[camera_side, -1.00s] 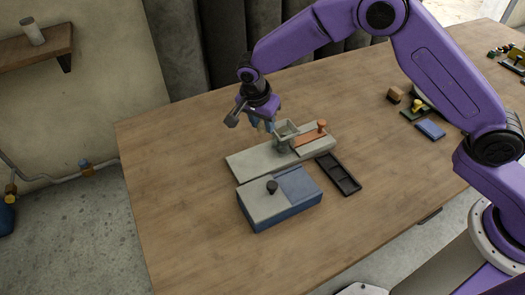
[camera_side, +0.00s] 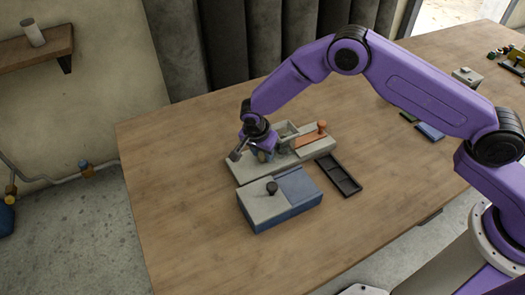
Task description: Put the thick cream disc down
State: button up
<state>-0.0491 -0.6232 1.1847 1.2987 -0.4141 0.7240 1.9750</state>
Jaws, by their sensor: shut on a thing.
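My gripper (camera_side: 263,154) points down over the left part of a long pale board (camera_side: 238,170). It is shut on a small cream piece (camera_side: 262,157), which I take to be the thick cream disc. The piece is low, close to the board's top. I cannot tell whether it touches the board. The fingers hide much of it.
On the board, a grey-green hopper-like part (camera_side: 289,131) stands just right of my gripper, with an orange slider and knob (camera_side: 311,137) beyond it. A blue-grey box (camera_side: 280,205) with a dark knob (camera_side: 272,188) sits in front. A black divided tray (camera_side: 338,176) lies to the right.

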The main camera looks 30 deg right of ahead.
jog(key=shift+f, duration=0.2)
jog(key=o, duration=1)
jog(key=a+v, duration=0.1)
jog(key=v, duration=1.6)
jog(key=shift+s, duration=0.3)
jog(key=shift+r, duration=0.1)
